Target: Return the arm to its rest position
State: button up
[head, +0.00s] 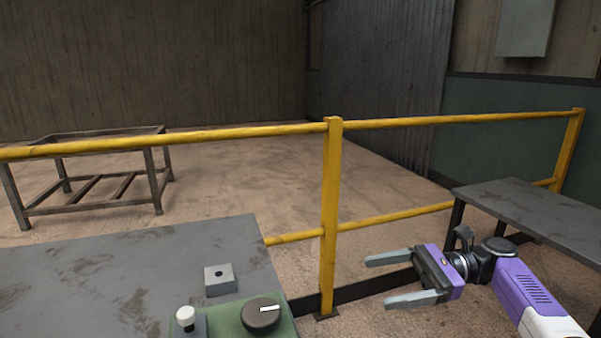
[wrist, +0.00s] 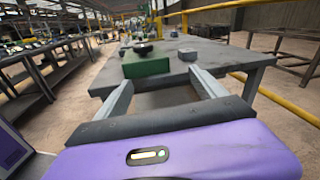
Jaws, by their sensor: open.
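My gripper (head: 392,279) is at the lower right of the head view, at the end of my purple and white arm. Its two grey fingers are spread apart with nothing between them, and they point left toward the near grey table (head: 150,275). A gap of floor lies between the fingertips and the table edge. In the wrist view my gripper (wrist: 166,82) also shows open and empty, its fingers pointing toward the table and the green box (wrist: 145,65) on it.
A yellow railing (head: 331,200) runs behind my gripper. A grey bench (head: 540,215) stands at the right, close to my arm. A grey block with a hole (head: 220,286), a black knob (head: 262,313) and a white knob (head: 185,316) are on the near table. A metal frame table (head: 90,200) stands beyond the railing.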

jog(key=w+a+f+n+t+h+p, duration=0.1)
jog(key=w+a+f+t+h, duration=0.15)
jog(key=f+t, duration=0.2)
jog(key=w+a+f+n+t+h, duration=0.1)
jog(key=w+f+n+t+h, duration=0.15)
jog(key=w+f+t, duration=0.2)
jog(key=w+a+f+n+t+h+p, duration=0.1)
jog(key=w+a+f+t+h, duration=0.1)
jog(key=f+t+h, duration=0.3)
jog(key=s+d+f+n+t+h+p, duration=0.1)
jog(key=s+d+t+h+p, duration=0.15)
jog(key=s, duration=0.55)
jog(key=s+d+f+n+t+h+p, duration=0.1)
jog(key=s+d+t+h, duration=0.15)
jog(key=s, duration=0.65)
jog(key=s+d+r+n+p, duration=0.1)
jog(key=s+r, duration=0.3)
jog(key=s, duration=0.8)
jog(key=s+d+r+n+g+h+p, duration=0.1)
jog(key=s+r+n, duration=0.3)
jog(key=s, duration=0.9)
jog(key=s+d+r+n+h+p, duration=0.1)
jog(key=s+r+n+p, duration=0.2)
jog(key=s, duration=1)
jog(key=shift+d+r+g, duration=0.35)
jog(key=shift+r+g, duration=0.05)
jog(key=shift+r, duration=1.15)
jog(key=shift+n, duration=0.25)
